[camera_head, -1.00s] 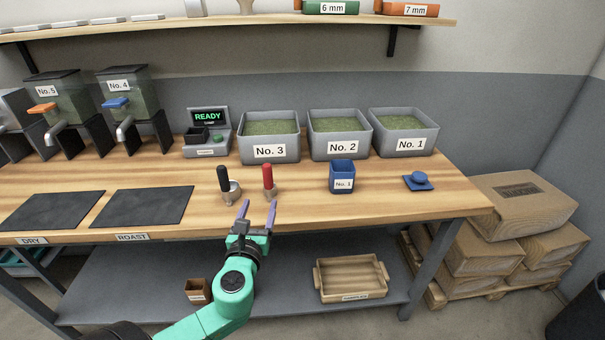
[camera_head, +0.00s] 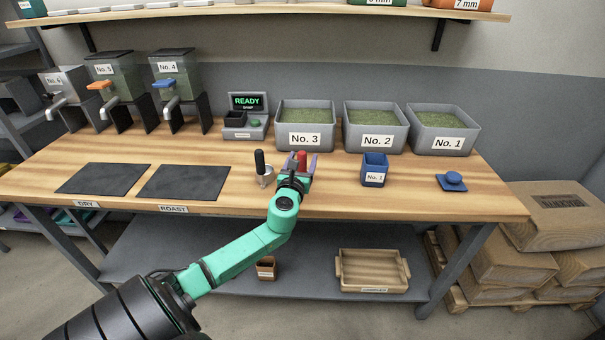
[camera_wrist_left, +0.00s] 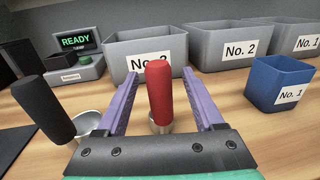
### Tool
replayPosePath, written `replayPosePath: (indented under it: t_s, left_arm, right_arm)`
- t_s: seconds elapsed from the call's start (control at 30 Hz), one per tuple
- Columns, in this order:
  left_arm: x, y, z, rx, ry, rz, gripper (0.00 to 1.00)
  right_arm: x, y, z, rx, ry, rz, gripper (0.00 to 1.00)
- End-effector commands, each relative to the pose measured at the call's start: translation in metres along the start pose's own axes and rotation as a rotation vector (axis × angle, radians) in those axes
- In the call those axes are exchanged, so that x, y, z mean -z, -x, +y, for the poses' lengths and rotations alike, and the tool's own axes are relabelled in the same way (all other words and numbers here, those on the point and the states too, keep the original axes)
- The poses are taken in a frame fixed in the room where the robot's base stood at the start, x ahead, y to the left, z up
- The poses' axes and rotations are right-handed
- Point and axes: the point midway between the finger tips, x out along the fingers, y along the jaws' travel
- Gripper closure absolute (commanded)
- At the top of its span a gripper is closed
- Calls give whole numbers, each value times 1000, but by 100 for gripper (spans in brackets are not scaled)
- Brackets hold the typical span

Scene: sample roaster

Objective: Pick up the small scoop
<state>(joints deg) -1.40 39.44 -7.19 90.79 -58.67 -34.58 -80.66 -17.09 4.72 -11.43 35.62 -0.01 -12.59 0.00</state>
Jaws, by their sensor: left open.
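A red-handled scoop (camera_head: 302,157) stands upright on the wooden bench, its handle pointing up. In the left wrist view the red handle (camera_wrist_left: 159,88) rises between the two purple fingers, with a gap on each side. Its metal lower part is mostly hidden behind my gripper's palm. A black-handled scoop (camera_head: 260,165) stands to its left; its wider metal bowl (camera_wrist_left: 89,123) shows in the left wrist view. My left gripper (camera_head: 298,167) is open around the red handle, apparently not touching it. My right gripper is out of view.
Bins No. 3 (camera_head: 305,138), No. 2 (camera_head: 377,139) and No. 1 (camera_head: 443,142) stand behind. A blue No. 1 cup (camera_head: 374,177) stands to the right. Dark mats (camera_head: 182,183) lie to the left. The bench front between cup and blue-knobbed item (camera_head: 452,181) is clear.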

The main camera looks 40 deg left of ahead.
Motion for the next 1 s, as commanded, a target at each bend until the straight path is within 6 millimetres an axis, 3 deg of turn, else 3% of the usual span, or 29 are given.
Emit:
replayPosePath:
  t_s: [0.03,0.2,0.5,0.67,0.83,1.0]
  left_arm:
    - [0,0,0,0,0,0,38]
    - [0,0,0,0,0,0,100]
    - [-1,0,0,0,0,-1,100]
    - [-14,0,0,1,0,-3,100]
    - [-55,0,0,2,0,-6,100]
    - [-121,1,-1,3,-1,-10,100]
  right_arm:
    - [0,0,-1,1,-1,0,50]
    - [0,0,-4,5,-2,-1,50]
    - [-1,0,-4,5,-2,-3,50]
    - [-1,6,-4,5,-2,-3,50]
    - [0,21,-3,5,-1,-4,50]
    - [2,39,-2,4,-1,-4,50]
